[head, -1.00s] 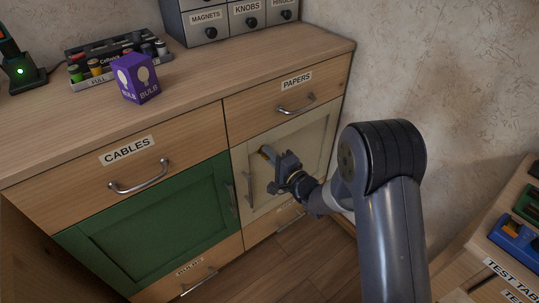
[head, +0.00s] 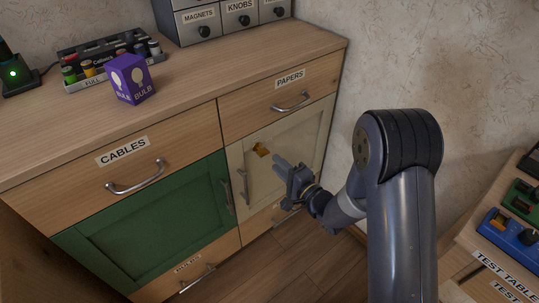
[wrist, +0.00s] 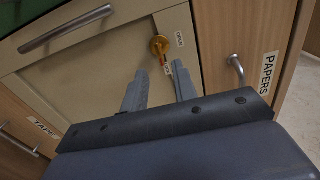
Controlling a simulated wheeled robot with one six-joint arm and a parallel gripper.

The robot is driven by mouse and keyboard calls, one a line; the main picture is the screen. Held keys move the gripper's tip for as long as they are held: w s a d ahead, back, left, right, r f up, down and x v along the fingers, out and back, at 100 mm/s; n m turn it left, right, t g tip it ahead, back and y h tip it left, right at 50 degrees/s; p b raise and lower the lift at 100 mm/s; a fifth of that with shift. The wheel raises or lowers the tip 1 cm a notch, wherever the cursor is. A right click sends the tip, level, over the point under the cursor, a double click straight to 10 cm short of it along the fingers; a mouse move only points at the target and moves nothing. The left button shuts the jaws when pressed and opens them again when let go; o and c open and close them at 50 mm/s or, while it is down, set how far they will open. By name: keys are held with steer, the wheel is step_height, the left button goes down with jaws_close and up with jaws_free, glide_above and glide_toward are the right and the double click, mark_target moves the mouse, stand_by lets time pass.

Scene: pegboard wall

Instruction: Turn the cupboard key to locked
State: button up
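The cream cupboard door (head: 285,150) is closed below the PAPERS drawer. The brass-coloured key (head: 262,150) sits at the door's upper left; it also shows in the wrist view (wrist: 158,46). A small OPEN label (wrist: 180,40) is beside it, and a second small label with red on it lies just below it in the wrist view, too small to read. The key's exact angle is hard to tell. My gripper (head: 277,162) is open and empty, in front of the door and apart from the key. In the wrist view its fingers (wrist: 160,72) point towards the key.
A bar handle (head: 243,187) is on the cream door's left edge, next to the green door (head: 145,215). The PAPERS drawer handle (head: 292,103) juts out above. A purple bulb box (head: 131,80) stands on the countertop. A bench (head: 490,255) is at the right.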

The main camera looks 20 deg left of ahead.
mark_target(264, 152)
steer(key=shift+v, duration=1.8)
steer(key=b+x, duration=0.1)
steer(key=x, duration=1)
steer(key=shift+b, duration=0.3)
steer(key=shift+d, duration=0.1)
steer(key=shift+s, duration=0.1)
